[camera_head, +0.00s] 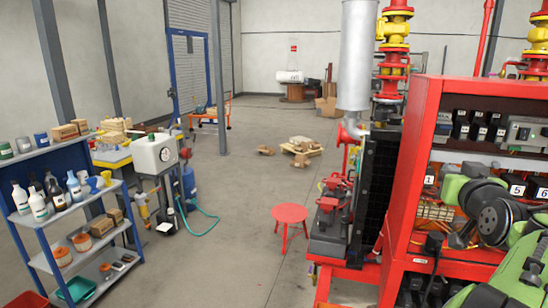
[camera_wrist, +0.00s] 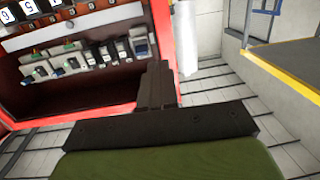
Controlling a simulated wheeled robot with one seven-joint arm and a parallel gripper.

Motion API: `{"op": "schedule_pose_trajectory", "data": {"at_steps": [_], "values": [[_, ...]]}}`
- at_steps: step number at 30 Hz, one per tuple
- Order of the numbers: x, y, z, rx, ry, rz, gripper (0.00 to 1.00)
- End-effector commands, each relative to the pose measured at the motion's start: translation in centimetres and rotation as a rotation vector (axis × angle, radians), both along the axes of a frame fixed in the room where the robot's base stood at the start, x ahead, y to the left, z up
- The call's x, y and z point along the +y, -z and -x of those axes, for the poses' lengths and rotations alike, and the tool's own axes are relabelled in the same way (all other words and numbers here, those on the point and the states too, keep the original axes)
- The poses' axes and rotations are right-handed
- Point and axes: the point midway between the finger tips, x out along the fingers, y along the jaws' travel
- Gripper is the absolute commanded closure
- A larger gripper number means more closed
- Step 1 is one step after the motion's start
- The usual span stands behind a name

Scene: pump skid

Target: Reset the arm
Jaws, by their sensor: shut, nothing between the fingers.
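My gripper (camera_wrist: 154,85) shows in the wrist view with its dark fingers together and nothing between them. It is in front of the open red cabinet (camera_wrist: 160,25), whose inside fills the left of that view. My green and black arm (camera_head: 525,262) is folded at the lower right of the head view, in front of the same cabinet (camera_head: 421,130). The fingers are hard to make out there among the dark parts.
A blue shelf (camera_head: 84,225) with bottles and cups stands at the left. A red stool (camera_head: 290,213) stands mid-floor, with a pallet and boxes (camera_head: 301,148) behind. Electrical modules (camera_wrist: 68,60) line the cabinet. Open floor (camera_head: 240,190) lies between shelf and skid.

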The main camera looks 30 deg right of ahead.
Motion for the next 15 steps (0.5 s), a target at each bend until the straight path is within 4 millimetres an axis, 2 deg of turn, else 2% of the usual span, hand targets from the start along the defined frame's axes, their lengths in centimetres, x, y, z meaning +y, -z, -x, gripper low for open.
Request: {"op": "schedule_pose_trajectory", "data": {"at_steps": [5,8,11,14,15], "values": [[3.6,1.0,-2.9,0.052,-0.063,-0.044,1.00],[6.6,2.0,-4.8,0.095,-0.112,-0.079,1.00],[10.4,3.3,-6.6,0.151,-0.169,-0.120,1.00],[15.3,5.0,-8.0,0.226,-0.241,-0.167,1.00],[17.8,5.9,-8.4,0.265,-0.276,-0.189,1.00]]}}
